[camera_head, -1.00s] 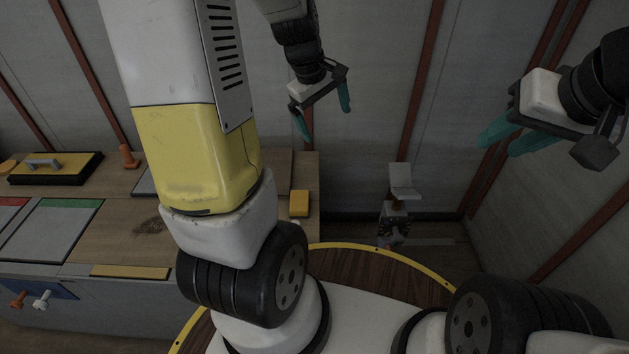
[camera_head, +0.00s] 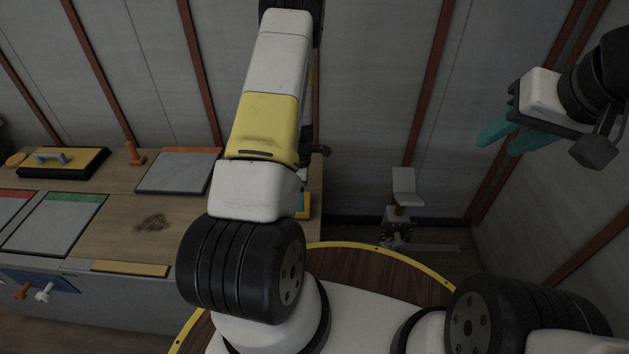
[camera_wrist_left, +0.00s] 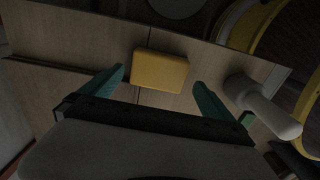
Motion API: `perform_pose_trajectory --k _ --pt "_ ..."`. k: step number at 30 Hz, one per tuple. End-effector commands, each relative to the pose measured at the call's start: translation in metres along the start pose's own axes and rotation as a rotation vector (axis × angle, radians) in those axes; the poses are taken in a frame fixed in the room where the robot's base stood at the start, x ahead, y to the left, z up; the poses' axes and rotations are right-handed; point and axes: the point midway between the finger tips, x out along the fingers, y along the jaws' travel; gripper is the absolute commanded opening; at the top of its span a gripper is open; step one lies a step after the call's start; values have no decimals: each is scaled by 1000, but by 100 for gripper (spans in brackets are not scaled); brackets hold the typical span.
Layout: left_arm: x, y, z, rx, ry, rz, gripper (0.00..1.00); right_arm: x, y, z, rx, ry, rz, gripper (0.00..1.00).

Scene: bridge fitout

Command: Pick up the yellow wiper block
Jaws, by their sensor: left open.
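The yellow wiper block (camera_wrist_left: 161,70) lies on the wooden bench top in the left wrist view. My left gripper (camera_wrist_left: 158,82) is open, with teal fingertips left and right of the block's near side. The block appears just beyond and between the tips; I cannot tell the height gap. In the head view my left arm hides most of the block, and only a small yellow part (camera_head: 304,212) shows near the bench's right end. My right gripper (camera_head: 499,143) is open and empty in the air at the upper right, far from the block.
A white rounded peg-like thing (camera_wrist_left: 262,106) stands right of the left gripper's right finger. The bench (camera_head: 118,225) holds a grey panel (camera_head: 172,174), an orange knob (camera_head: 134,154) and a black-edged yellow board with a handle (camera_head: 85,160). A grey bracket (camera_head: 403,187) stands right of the bench.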

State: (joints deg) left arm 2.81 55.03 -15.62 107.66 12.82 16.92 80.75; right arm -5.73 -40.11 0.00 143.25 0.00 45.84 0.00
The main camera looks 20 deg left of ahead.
Motion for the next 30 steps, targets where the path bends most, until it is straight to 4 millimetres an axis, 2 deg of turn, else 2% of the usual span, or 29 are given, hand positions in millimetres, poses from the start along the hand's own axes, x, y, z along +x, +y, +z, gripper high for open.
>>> perform_pose_trajectory --k 12,20,21,29,30 --pt "54 1 -4 2 -1 -1 100 0 0 0 0 0 0 36" --pt "57 2 -4 2 -1 2 100 0 0 0 0 0 0 36" --pt "57 2 -4 2 -1 2 98 0 0 0 0 0 0 36" --pt "57 1 -4 2 -1 2 47 0 0 0 0 0 0 36" --pt "57 2 -4 2 -1 2 47 0 0 0 0 0 0 36"
